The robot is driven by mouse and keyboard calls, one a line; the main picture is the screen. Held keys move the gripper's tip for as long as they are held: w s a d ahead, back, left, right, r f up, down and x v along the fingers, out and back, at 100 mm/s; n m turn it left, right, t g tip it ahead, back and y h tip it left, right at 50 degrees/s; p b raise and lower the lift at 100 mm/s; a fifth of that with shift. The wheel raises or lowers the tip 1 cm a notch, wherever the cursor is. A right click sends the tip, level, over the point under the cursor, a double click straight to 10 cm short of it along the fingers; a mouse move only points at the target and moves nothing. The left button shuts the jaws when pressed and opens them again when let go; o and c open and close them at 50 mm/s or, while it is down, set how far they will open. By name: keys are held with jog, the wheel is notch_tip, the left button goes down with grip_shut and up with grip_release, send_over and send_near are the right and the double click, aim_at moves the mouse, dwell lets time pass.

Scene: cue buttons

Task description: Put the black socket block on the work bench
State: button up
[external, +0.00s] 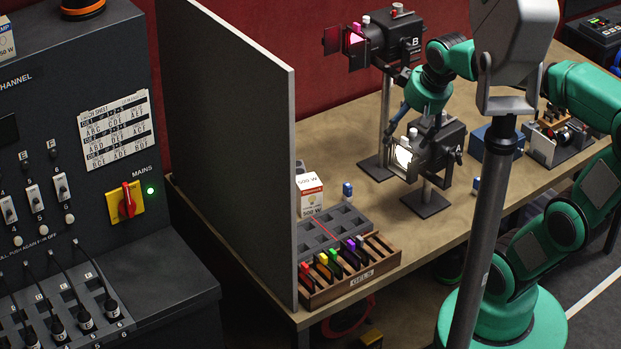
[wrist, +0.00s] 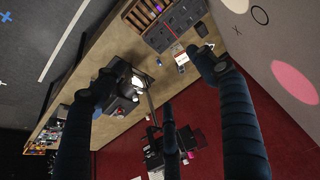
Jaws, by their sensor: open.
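My gripper (external: 402,117) is open above the work bench (external: 340,148), close to stage lamp A (external: 438,150). In the wrist view the fingers of my gripper (wrist: 158,75) are spread with nothing clasped between them. Lamp A (wrist: 122,98) shows lit behind them, over the bench (wrist: 112,42). I cannot single out the black socket block with certainty. A dark grey compartment tray (external: 330,222) with a red line across it sits on the bench; it also shows in the wrist view (wrist: 178,27). Lamp A's far side is partly hidden by my arm.
Lamp B (external: 393,38) stands behind lamp A on a tall pole. A grey partition (external: 235,150) borders the bench's left end. A wooden gel rack (external: 350,272), a lamp box (external: 310,193) and a small blue item (external: 347,190) are near the tray. A blue box (external: 495,143) stands right.

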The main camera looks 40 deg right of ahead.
jog(key=s+d+f, duration=0.1)
jog(key=s, duration=0.7)
jog(key=shift+s+d+f+t, duration=0.15)
jog(key=shift+s+f+t, duration=0.05)
jog(key=shift+t, duration=0.2)
notch_tip(320, 180, down, 9)
jog(key=b, duration=0.9)
